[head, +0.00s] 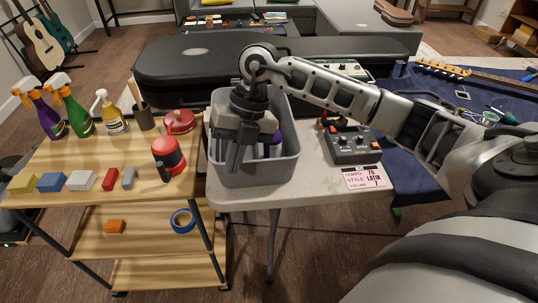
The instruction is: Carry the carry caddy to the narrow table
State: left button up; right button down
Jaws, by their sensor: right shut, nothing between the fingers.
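A grey open-topped tub (285,171), which looks like the carry caddy, stands upright on the left end of a pale, narrow-looking table (320,190). Something purple (271,146) shows inside it, mostly hidden by my gripper. My right gripper (238,158) points down over the tub's opening, in front of its left part. Its fingers are shut with nothing between them. I cannot tell whether they touch the tub. My right arm reaches in from the right above the tub and hides part of its far rim. My left gripper is out of view.
Left is a wooden shelf cart (150,245) with spray bottles (79,115), a red-and-black canister (168,157) and coloured blocks (51,182). A black guitar case (185,66) lies behind. A grey pedal box (353,146) and pink card (365,178) are right of the tub.

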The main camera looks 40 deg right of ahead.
aim_at(255, 170)
jog(key=w+d+r+m+h, duration=0.25)
jog(key=d+h, duration=0.25)
jog(key=d, duration=0.5)
jog(key=shift+t, duration=0.3)
jog(key=f, duration=0.9)
jog(key=shift+s, duration=0.35)
jog(key=shift+p, duration=0.3)
